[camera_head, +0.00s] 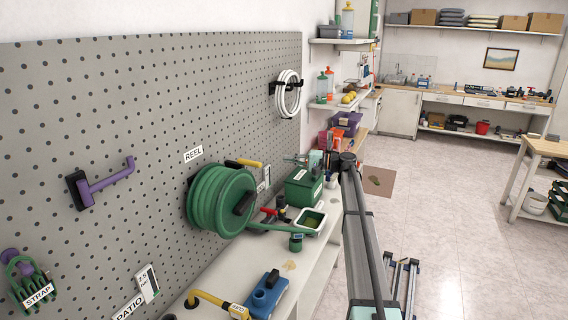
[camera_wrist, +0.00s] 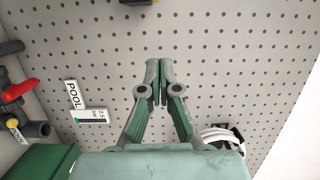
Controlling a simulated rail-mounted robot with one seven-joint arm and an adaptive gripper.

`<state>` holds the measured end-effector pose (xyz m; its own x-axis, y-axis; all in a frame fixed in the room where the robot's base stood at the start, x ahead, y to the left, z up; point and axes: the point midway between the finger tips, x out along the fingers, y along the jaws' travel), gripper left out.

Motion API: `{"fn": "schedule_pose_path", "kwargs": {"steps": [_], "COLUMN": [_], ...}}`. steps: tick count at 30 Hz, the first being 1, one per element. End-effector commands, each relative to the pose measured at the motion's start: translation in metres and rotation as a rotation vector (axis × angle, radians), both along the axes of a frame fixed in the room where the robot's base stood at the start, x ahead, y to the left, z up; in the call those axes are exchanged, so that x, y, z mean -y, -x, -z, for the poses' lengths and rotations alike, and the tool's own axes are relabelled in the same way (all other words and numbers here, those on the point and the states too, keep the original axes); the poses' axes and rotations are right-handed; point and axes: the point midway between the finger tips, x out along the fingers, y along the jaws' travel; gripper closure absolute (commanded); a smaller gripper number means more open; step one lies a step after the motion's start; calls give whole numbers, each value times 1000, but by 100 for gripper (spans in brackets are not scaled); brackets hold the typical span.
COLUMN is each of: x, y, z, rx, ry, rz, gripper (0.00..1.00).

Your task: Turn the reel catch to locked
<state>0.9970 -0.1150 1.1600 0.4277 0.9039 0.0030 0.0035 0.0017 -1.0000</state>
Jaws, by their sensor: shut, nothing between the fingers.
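The green hose reel (camera_head: 220,200) is on the pegboard under a "REEL" label (camera_head: 193,154). A yellow-tipped lever on a black base (camera_head: 243,162) sits just above and right of the reel; I cannot tell whether it is the reel catch or how it is set. My gripper (camera_wrist: 160,70) points at the pegboard in the wrist view, its fingertips together and empty. In the head view, my arm extends to the far side of the reel, and the fingers are too small to make out clearly. The reel is not recognisable in the wrist view.
A pegboard (camera_wrist: 230,50) fills the wrist view, with a "POOL" label (camera_wrist: 73,95), a red-handled valve (camera_wrist: 18,90) and a white hose coil (camera_wrist: 222,137). A bench (camera_head: 225,275) below the reel holds a green box (camera_head: 303,187) and tray (camera_head: 310,222). Open floor lies right.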

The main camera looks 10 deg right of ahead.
Motion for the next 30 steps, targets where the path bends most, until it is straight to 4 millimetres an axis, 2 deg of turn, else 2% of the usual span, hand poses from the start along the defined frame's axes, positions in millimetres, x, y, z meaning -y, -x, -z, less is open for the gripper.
{"fn": "schedule_pose_path", "kwargs": {"steps": [14, 16, 21, 30], "x": [-80, -87, -99, -104], "y": [-38, -25, -11, -6], "z": [-2, -3, -1, 1], "rx": [-4, -5, -4, -3], "ry": [1, 1, 1, 2], "rz": [-1, 0, 1, 1], "gripper": [100, 100, 100, 100]}}
